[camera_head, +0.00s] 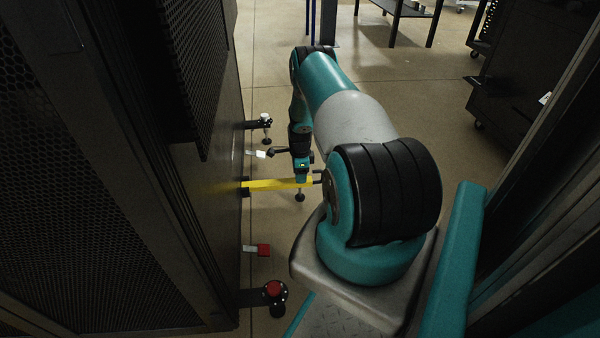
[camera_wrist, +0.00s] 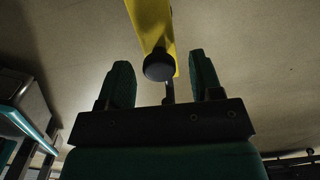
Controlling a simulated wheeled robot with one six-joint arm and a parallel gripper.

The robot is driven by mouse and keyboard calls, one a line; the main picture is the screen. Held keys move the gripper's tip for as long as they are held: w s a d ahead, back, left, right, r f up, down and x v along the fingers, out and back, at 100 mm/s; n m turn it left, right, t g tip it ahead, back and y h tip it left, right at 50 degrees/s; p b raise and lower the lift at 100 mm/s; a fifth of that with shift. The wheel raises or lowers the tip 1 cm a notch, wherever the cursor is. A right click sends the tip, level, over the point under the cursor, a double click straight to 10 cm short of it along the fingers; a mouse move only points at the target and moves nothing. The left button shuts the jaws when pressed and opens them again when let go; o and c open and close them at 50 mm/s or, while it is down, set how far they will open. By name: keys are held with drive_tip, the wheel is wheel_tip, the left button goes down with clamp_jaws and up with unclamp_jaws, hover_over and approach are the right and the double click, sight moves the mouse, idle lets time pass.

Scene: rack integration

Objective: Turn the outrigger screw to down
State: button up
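The yellow outrigger bar (camera_head: 275,184) sticks out to the right from the lower side of the dark rack. A screw with a round black foot (camera_head: 300,197) hangs below its outer end. My gripper (camera_head: 302,172) is at that outer end, partly hidden by my own arm. In the wrist view, my gripper (camera_wrist: 165,84) is open, with one finger on each side. The yellow bar (camera_wrist: 153,22) crosses the top, with a round black end (camera_wrist: 158,66) and a thin shaft close to the gap between the fingers. The fingers look apart from it; exact depth is unclear.
The dark rack (camera_head: 150,150) fills the left. Other fittings stick out from its base: a white-topped one (camera_head: 265,119), a red block (camera_head: 263,250) and a red-capped one (camera_head: 273,288). Floor is open beyond; a dark cabinet (camera_head: 530,70) stands at right.

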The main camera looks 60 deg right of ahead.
wheel_tip(320, 180, up, 17)
drive_tip(key=p, duration=0.7)
drive_tip(key=shift+r+p, duration=0.2)
drive_tip(key=shift+p, duration=0.1)
